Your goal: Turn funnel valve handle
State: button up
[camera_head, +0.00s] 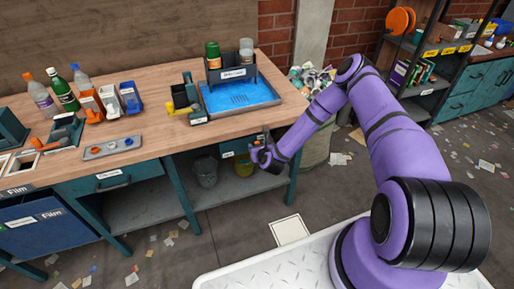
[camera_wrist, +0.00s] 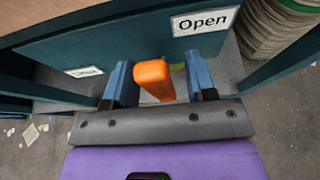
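The valve handle is an orange, rounded bar (camera_wrist: 153,76) in the wrist view, below a teal panel with a white "Open" label (camera_wrist: 204,21). My gripper (camera_wrist: 161,80) has its two blue fingers apart, one on each side of the handle. The left finger is very close to the handle, and a gap shows on the right. Contact on the left cannot be told. In the head view my gripper (camera_head: 262,153) is at the right front of the bench, below the top. The handle and funnel cannot be made out there.
The wooden bench (camera_head: 165,140) carries bottles, small bins and a blue tray (camera_head: 240,95). A teal bench leg (camera_head: 292,185) is right of my gripper. Litter lies on the floor.

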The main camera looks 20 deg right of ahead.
jog(key=v, duration=1)
jog(key=shift+s+r, duration=0.25)
jog(key=shift+s, duration=0.1)
jog(key=w+d+r+n+g+y, duration=0.1)
jog(key=w+r+n+g+y, duration=0.1)
jog(key=r+n, duration=0.55)
jog(key=w+d+r+n+g+y, duration=0.1)
jog(key=w+r+n, duration=0.1)
jog(key=r+n, duration=0.55)
jog(key=s+r+n+g+h, duration=0.1)
jog(key=s+r+n+g, duration=0.3)
jog(key=r, duration=0.6)
jog(key=s+r+n+t+h, duration=0.1)
jog(key=s+r+n, duration=0.1)
jog(key=r+n, duration=0.65)
jog(key=s+r+n+g+h, duration=0.1)
jog(key=s+r+n+h, duration=0.15)
jog(key=s+r, duration=1.2)
jog(key=s+r+n, duration=0.3)
jog(key=s+r, duration=0.1)
jog(key=s, duration=0.4)
jog(key=s+r+n+g+y, duration=0.1)
jog(key=s+r+n, duration=0.2)
jog(key=s, duration=0.5)
jog(key=shift+s+r, duration=0.35)
jog(key=shift+r, duration=0.1)
